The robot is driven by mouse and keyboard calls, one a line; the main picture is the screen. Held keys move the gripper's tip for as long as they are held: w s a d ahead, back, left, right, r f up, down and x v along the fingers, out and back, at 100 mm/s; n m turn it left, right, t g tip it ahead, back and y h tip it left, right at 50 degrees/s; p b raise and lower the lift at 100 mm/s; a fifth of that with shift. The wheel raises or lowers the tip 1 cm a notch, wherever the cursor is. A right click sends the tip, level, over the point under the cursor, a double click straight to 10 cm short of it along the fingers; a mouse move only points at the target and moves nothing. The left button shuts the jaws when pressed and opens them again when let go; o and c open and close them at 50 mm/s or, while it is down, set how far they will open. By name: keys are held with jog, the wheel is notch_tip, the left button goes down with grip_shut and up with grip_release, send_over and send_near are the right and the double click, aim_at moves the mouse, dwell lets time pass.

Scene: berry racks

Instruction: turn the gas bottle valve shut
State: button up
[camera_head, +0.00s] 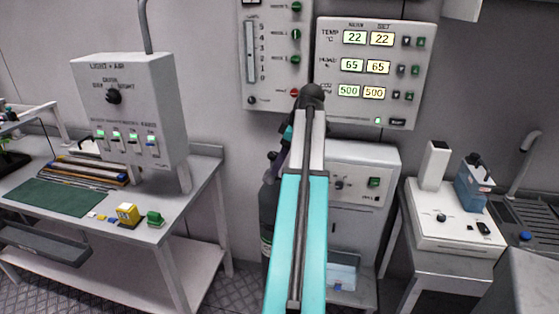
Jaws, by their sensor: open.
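The gas bottle (267,222) is a dark grey upright cylinder against the wall, left of the grey cabinet. My cyan arm stands in front of it and hides its right side. My arm reaches up and bends over at a dark joint, then down behind itself toward the bottle top. My gripper (272,157) is small and dark at the bottle's top, open, and mostly hidden by my arm. The valve blends with the dark parts there; I cannot tell whether the jaws are around it or touching it.
A bench (190,212) on the left holds a light and air box (128,100), a green mat (52,197) and small blocks. A wall panel (375,112) with lit readouts hangs above the cabinet (385,165). A white device (460,232) and a sink (530,205) are at right.

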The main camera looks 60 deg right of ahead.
dwell(0.3)
jog(key=w+a+f+m+g+y, duration=0.1)
jog(key=w+a+f, duration=0.3)
jog(key=a+f, duration=0.4)
jog(key=w+a+f+g, duration=0.1)
jog(key=w+a+f, duration=0.45)
jog(key=f, duration=0.55)
jog(key=w+a+f+m+g+y, duration=0.1)
jog(key=w+a+f, duration=0.3)
jog(key=a+f, duration=0.45)
jog(key=a+f+g, duration=0.2)
jog(key=a+f, duration=0.8)
jog(key=s+a+f+m+g+h, duration=0.1)
jog(key=s+a+f, duration=0.3)
jog(key=a+f, duration=0.35)
jog(key=s+a+f+g, duration=0.1)
jog(key=s+a+f, duration=0.3)
jog(key=a+f, duration=0.3)
jog(key=s+a+f+g+h, duration=0.1)
jog(key=s+a+f, duration=0.3)
jog(key=s, duration=0.3)
jog(key=s+a+f+g+h, duration=0.1)
jog(key=s+a+f, duration=0.2)
jog(key=s+a, duration=0.4)
jog(key=shift+s+f+g, duration=0.3)
jog(key=shift+s+f, duration=0.1)
jog(key=shift+s, duration=0.15)
